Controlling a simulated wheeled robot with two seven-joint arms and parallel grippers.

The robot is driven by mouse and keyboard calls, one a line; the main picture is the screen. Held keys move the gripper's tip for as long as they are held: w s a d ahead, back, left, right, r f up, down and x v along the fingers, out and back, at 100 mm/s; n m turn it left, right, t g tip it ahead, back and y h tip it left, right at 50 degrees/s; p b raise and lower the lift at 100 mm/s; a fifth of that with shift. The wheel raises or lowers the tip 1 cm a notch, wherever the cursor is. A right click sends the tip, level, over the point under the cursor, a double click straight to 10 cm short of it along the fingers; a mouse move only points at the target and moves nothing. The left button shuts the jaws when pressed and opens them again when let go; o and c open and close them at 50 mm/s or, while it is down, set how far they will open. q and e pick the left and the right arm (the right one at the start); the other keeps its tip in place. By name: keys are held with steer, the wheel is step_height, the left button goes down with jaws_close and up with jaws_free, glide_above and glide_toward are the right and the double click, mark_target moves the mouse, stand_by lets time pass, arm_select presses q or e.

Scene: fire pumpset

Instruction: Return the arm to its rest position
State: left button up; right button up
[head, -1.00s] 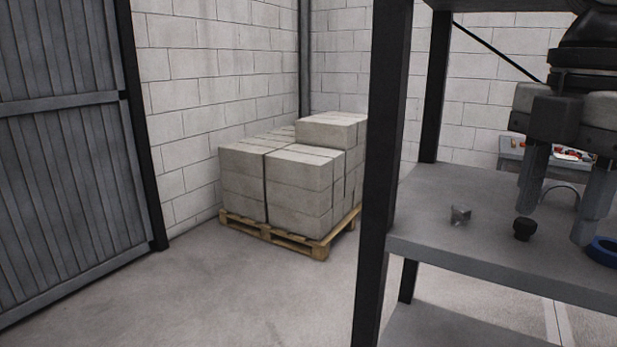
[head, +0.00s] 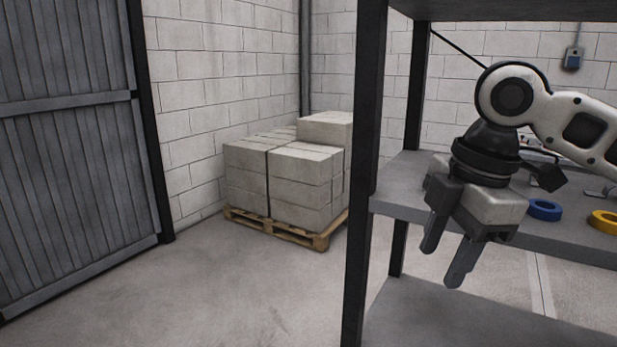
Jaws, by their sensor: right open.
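My right gripper (head: 443,268) is in front of the shelf unit at the right of the head view. Its two fingers are apart and point down and to the left, with nothing between them. The fingertips hang in front of and below the edge of the middle shelf (head: 400,208). My right arm comes in from the right, over that shelf, and hides part of it. My left gripper is not in view.
A dark upright post (head: 366,150) stands left of my gripper. A blue ring (head: 544,209) and a yellow ring (head: 606,221) lie on the middle shelf. A pallet of blocks (head: 290,180) stands by the wall. The floor (head: 240,290) in front is clear.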

steer(key=w+a+f+m+t+y, duration=0.1)
steer(key=a+f+m+y, duration=0.15)
steer(key=a+f, duration=0.4)
steer(key=w+a+f+m+t+y, duration=0.1)
steer(key=a+f+m+t+y, duration=0.15)
steer(key=f, duration=0.75)
steer(key=w+a+f+m+t+y, duration=0.1)
steer(key=a+f+m+y, duration=0.15)
steer(key=a+f, duration=0.45)
steer(key=s+d+f+m+t+h, duration=0.4)
steer(key=s+d+f+m, duration=0.6)
steer(key=s+d+f, duration=0.5)
step_height(320, 180, down, 4)
steer(key=shift+s+r+h, duration=0.25)
steer(key=shift+s+h, duration=0.85)
steer(key=shift+h, duration=0.15)
